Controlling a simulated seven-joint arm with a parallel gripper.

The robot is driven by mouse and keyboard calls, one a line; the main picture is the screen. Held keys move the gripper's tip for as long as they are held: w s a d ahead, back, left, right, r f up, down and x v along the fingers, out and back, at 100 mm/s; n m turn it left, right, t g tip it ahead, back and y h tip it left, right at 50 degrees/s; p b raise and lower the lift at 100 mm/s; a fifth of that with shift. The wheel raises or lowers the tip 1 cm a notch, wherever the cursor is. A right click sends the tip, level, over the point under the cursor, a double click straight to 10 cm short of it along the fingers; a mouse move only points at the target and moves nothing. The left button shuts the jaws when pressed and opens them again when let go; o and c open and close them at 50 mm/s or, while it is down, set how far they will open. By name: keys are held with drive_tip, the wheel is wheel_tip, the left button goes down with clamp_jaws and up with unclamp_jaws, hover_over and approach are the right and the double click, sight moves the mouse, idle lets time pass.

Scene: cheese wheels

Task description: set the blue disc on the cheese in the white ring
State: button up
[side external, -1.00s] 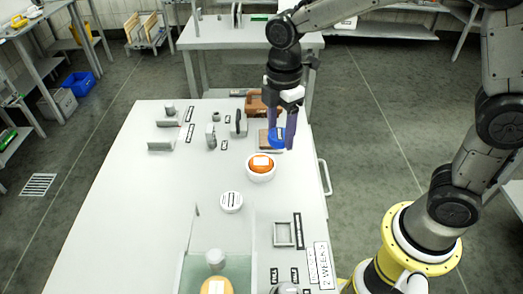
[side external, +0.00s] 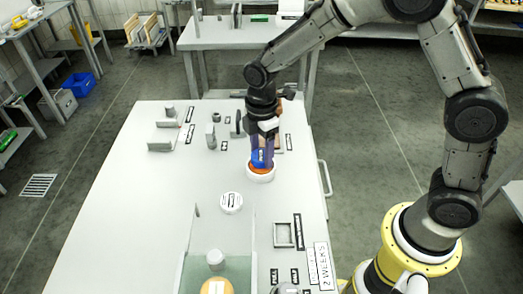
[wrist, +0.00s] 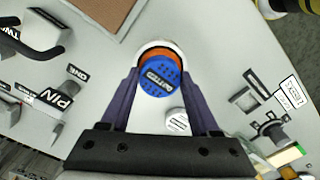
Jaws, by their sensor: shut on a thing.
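The blue disc (side external: 258,158) is held between the two purple fingers of my gripper (side external: 262,160). In the wrist view the disc (wrist: 160,76) shows pale lettering and small dark holes, and the fingers (wrist: 160,80) grip its two sides. The orange cheese (side external: 262,168) sits in the white ring (side external: 261,178) on the white table, directly below the disc. In the wrist view the cheese (wrist: 150,53) and ring (wrist: 152,43) show as arcs past the disc's far edge. The disc hides most of the cheese top. I cannot tell whether disc and cheese touch.
A white round lid (side external: 231,202) lies on the table nearer the camera. A grey square frame (side external: 284,234) lies at the right. A clear-walled tray (side external: 187,272) with another cheese (side external: 217,287) stands at the front. Grey fixtures (side external: 211,137) stand left of the ring.

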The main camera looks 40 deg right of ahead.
sight(261, 155)
drive_tip(key=shift+f, duration=0.15)
drive_tip(key=o, duration=1.3)
drive_tip(key=shift+o, duration=0.2)
wheel_tip(261, 155, up, 12)
drive_tip(key=s+d+r+m+t, duration=0.2)
drive_tip(key=s+d+r+m, duration=0.25)
drive_tip(key=s+r, duration=0.2)
drive_tip(key=s+d+f+m+t, duration=0.1)
drive_tip(key=s+d+m, duration=0.1)
drive_tip(key=s+m, duration=0.3)
drive_tip(key=s+d+m+t, duration=0.2)
drive_tip(key=s+m, duration=0.4)
drive_tip(key=s, duration=0.5)
drive_tip(key=shift+s+d+f+t, duration=0.3)
drive_tip(key=shift+s+d+f, duration=0.05)
drive_tip(key=shift+d, duration=0.25)
